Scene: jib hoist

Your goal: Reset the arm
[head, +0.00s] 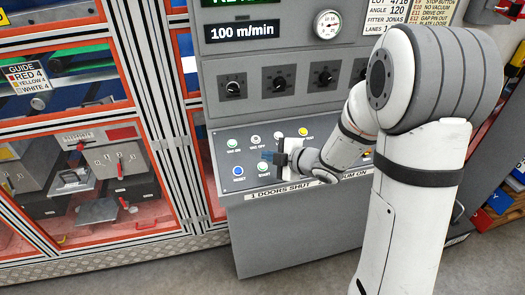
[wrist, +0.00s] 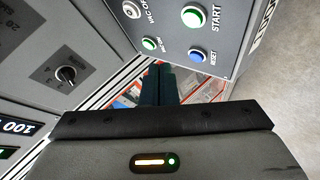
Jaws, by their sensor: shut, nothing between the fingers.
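My arm reaches from the right across the front of a grey control cabinet (head: 300,240) in the head view. My gripper (head: 268,157) is at the sloped button panel (head: 222,145), just above the blue RESET button (head: 238,172) and the START button (head: 263,168). In the wrist view my gripper (wrist: 157,72) points past the panel's edge, its dark fingers together with nothing between them. The RESET button (wrist: 197,55) and the green START button (wrist: 194,16) lie to the right of the fingers there. Whether the fingertips touch the panel cannot be told.
A row of black knobs (head: 279,84) sits above the panel, under a gauge (head: 327,24) and a display reading 100 m/min (head: 242,31). A red-framed guarded machine (head: 95,175) stands at the left. Grey floor (head: 195,272) shows in front.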

